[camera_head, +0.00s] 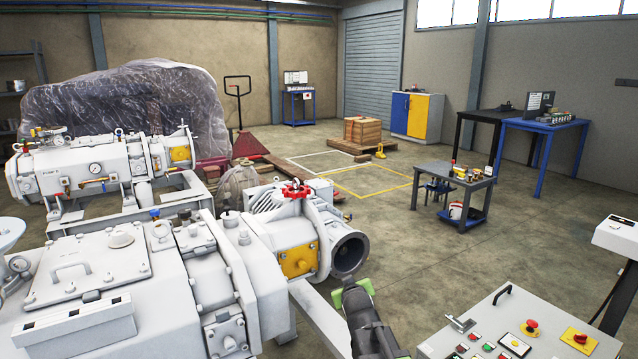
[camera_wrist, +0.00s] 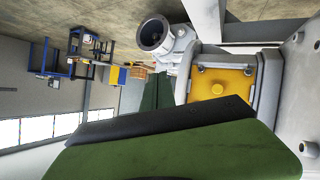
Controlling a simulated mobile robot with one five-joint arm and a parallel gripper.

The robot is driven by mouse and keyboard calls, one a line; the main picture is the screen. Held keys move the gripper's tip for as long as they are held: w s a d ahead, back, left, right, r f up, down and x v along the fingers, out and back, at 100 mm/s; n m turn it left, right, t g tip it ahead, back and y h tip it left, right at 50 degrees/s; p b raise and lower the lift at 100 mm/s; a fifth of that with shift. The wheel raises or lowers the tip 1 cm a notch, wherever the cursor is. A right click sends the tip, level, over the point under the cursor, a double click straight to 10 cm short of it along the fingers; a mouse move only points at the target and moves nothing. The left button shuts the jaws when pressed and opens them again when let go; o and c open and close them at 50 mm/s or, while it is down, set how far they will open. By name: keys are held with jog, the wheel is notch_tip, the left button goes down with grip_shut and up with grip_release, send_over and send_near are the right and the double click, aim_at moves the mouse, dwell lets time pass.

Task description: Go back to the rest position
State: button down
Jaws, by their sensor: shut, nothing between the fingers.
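My gripper (camera_head: 352,291) shows at the bottom middle of the head view, with green fingers at the end of my dark arm. It is shut and holds nothing. It is just below and beside the open dark round flange (camera_head: 350,254) of the white vacuum pump (camera_head: 150,270); whether it touches the pump I cannot tell. In the wrist view my gripper's green fingers (camera_wrist: 160,108) fill the lower middle. The pump's yellow plate (camera_wrist: 222,83) is close on the right there, and the flange (camera_wrist: 154,33) is above the fingers.
A red valve handwheel (camera_head: 297,190) sits on top of the pump. A control panel (camera_head: 520,325) with buttons and red emergency stops is at the lower right. A small grey table (camera_head: 455,175) stands farther back. The floor between is clear.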

jog(key=s+a+f+g+y+b, duration=0.3)
jog(key=s+a+f+g, duration=0.5)
jog(key=s+f, duration=0.5)
jog(key=s+d+f+m+g+h+b, duration=0.1)
jog(key=s+d+f+m+g+b, duration=0.15)
jog(key=s+d+f, duration=0.4)
jog(key=s+d+f+m+g+h+b, duration=0.2)
jog(key=s+d+f+b, duration=0.2)
jog(key=s+d, duration=0.4)
notch_tip(320, 180, up, 38)
jog(key=w+p, duration=0.1)
jog(key=p, duration=3.6)
jog(key=shift+w+d, duration=0.2)
jog(key=shift+w, duration=0.1)
jog(key=shift+f+n, duration=0.1)
jog(key=shift+n, duration=0.15)
